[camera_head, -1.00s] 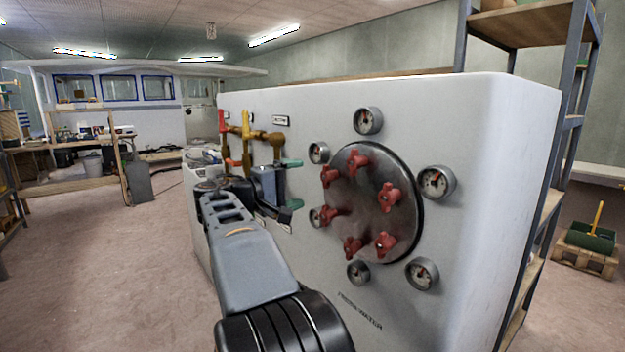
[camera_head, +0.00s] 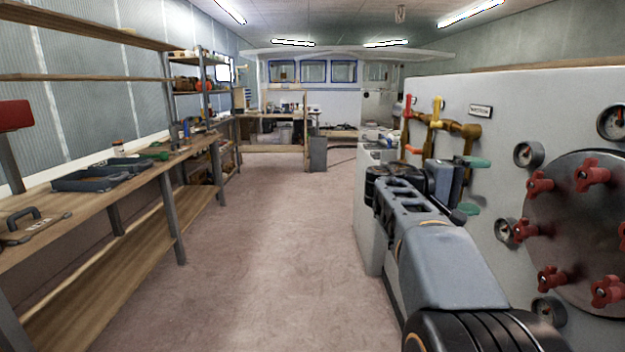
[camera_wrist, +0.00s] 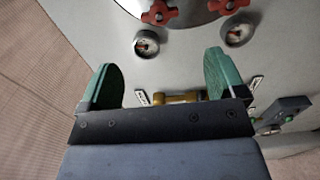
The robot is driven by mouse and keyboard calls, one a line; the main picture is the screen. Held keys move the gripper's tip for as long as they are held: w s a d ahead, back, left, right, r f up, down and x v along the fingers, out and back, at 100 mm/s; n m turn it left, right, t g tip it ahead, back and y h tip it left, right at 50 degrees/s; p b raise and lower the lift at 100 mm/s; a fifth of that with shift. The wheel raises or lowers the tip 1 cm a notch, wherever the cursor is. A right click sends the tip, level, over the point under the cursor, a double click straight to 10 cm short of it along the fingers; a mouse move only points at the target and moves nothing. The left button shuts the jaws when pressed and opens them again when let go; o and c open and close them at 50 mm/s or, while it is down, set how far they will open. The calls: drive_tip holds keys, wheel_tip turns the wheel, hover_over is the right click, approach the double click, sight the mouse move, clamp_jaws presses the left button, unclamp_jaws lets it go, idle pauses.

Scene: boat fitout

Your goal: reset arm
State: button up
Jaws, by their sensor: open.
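My gripper (camera_head: 472,185) is at the end of my arm, at the right of the head view, in front of the white panel (camera_head: 560,92). Its two green fingertips stand apart, and nothing shows between them. In the wrist view my gripper (camera_wrist: 162,85) points toward the panel, with a brass pipe fitting (camera_wrist: 178,97) partly hidden behind its front edge. The arm is bent and stretched forward alongside the panel.
The panel carries a round plate (camera_head: 580,225) with red knobs, several gauges (camera_head: 528,154), and brass pipes with a yellow handle (camera_head: 437,112). A wooden workbench (camera_head: 130,185) with trays runs along the left. The floor (camera_head: 280,240) between is clear.

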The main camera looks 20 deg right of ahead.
drive_tip(key=shift+a, duration=0.1)
drive_tip(key=s+a+f+n+t+y+p, duration=0.2)
drive_tip(key=a+t+y+p, duration=0.2)
drive_tip(key=a+y+p, duration=0.4)
drive_tip(key=s+a+f+n+t+y+p, duration=0.2)
drive_tip(key=a+t+y+p, duration=0.3)
drive_tip(key=a+p, duration=1.2)
drive_tip(key=a+y, duration=0.3)
drive_tip(key=a, duration=0.2)
drive_tip(key=shift+s+f+y, duration=0.25)
drive_tip(key=shift+s+y, duration=0.1)
drive_tip(key=shift+y, duration=0.05)
